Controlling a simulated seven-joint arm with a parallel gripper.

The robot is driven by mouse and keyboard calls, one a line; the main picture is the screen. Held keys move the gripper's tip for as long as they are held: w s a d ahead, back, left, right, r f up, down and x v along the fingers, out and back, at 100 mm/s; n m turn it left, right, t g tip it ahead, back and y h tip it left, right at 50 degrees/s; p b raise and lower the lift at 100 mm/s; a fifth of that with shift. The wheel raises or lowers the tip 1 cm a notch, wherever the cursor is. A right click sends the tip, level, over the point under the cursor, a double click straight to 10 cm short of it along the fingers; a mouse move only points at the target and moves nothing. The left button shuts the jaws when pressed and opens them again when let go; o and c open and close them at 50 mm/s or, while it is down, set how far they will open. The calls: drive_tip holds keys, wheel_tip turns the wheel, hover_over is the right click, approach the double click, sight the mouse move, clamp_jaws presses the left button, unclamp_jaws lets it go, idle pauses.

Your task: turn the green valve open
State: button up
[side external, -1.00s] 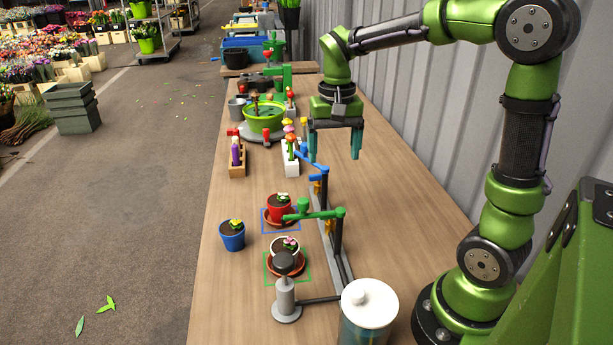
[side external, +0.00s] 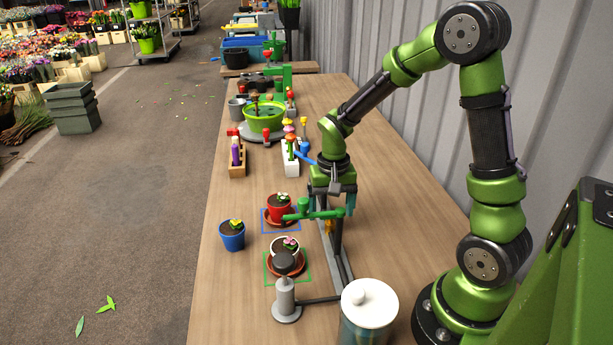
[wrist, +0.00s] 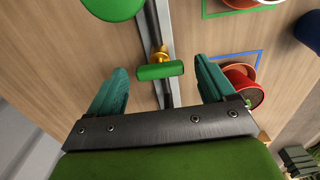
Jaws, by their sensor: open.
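The green valve handle (wrist: 160,71) is a short bar on a brass stem (wrist: 161,54) at the grey rail, seen in the wrist view. My gripper (wrist: 162,66) is open above the rail, with one teal finger on each side of the handle and a gap to both. In the side view my gripper (side external: 332,207) is low behind the green spout arm (side external: 312,214), which hides part of its fingers and the handle. The green arm reaches left over the bench from a dark post. Its rounded green top (wrist: 112,4) shows at the wrist view's upper edge.
A blue spout arm (side external: 305,160) stands behind my gripper. A red pot (side external: 279,212) is in a blue square, a white pot (side external: 285,244) in a green square, and a blue pot (side external: 232,239) stands left. A white-lidded jar (side external: 369,303) is in front.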

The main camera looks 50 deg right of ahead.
drive_tip(key=c, duration=1.1)
drive_tip(key=shift+o, duration=0.2)
drive_tip(key=shift+n, duration=0.4)
drive_tip(key=n, duration=1.1)
drive_tip(key=shift+n, duration=2.3)
